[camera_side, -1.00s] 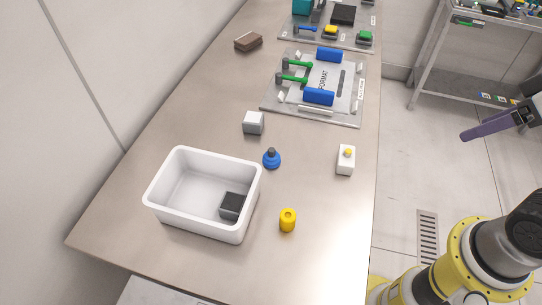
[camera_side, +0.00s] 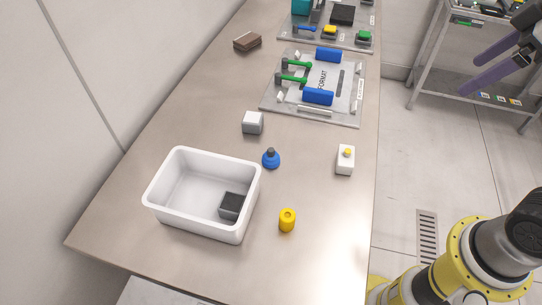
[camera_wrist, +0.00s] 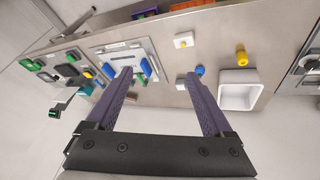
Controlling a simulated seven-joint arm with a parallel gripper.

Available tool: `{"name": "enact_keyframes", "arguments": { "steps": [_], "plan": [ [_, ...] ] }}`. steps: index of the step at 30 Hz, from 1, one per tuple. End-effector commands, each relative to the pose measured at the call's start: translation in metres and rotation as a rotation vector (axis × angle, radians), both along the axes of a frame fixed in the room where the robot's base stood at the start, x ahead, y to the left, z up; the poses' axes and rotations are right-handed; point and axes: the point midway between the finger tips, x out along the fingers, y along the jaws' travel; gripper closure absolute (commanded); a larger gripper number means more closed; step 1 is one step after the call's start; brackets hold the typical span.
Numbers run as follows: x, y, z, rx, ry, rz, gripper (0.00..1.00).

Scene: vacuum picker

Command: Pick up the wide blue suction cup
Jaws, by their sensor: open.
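The wide blue suction cup (camera_side: 271,160) stands upright on the table, its dark stem pointing up. It stands just right of the white bin. In the wrist view the blue cup (camera_wrist: 200,70) shows beside the tip of the right finger, partly covered by it. My gripper (camera_side: 474,72) is at the upper right of the side view, off the table's right edge and well away from the cup. Its two purple fingers are spread apart with nothing between them, as the wrist view also shows (camera_wrist: 159,75).
A white bin (camera_side: 160,200) holds a dark block (camera_side: 231,205). A yellow cylinder (camera_side: 287,220), a white block with a yellow knob (camera_side: 345,160) and a grey cube (camera_side: 253,123) stand around the cup. A fixture plate (camera_side: 350,115) with blue and green parts lies farther back.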

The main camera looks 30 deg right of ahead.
Motion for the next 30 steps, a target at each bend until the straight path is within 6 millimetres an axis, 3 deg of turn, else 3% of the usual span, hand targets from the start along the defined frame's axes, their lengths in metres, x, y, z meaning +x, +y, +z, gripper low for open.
{"name": "enact_keyframes", "arguments": {
  "steps": [3, 7, 14, 17, 22, 26, 30],
  "plan": [
    [0.043, 0.013, 0.02, -0.056, 0.049, 0.137, 0.14],
    [0.091, 0.033, 0.03, -0.112, 0.106, 0.288, 0.14],
    [0.174, 0.087, 0.014, -0.194, 0.212, 0.531, 0.14],
    [0.205, 0.118, -0.006, -0.223, 0.26, 0.626, 0.14],
    [0.245, 0.175, -0.059, -0.265, 0.347, 0.766, 0.14],
    [0.259, 0.215, -0.107, -0.286, 0.408, 0.834, 0.14],
    [0.258, 0.243, -0.151, -0.303, 0.472, 0.884, 0.14]
  ]
}}
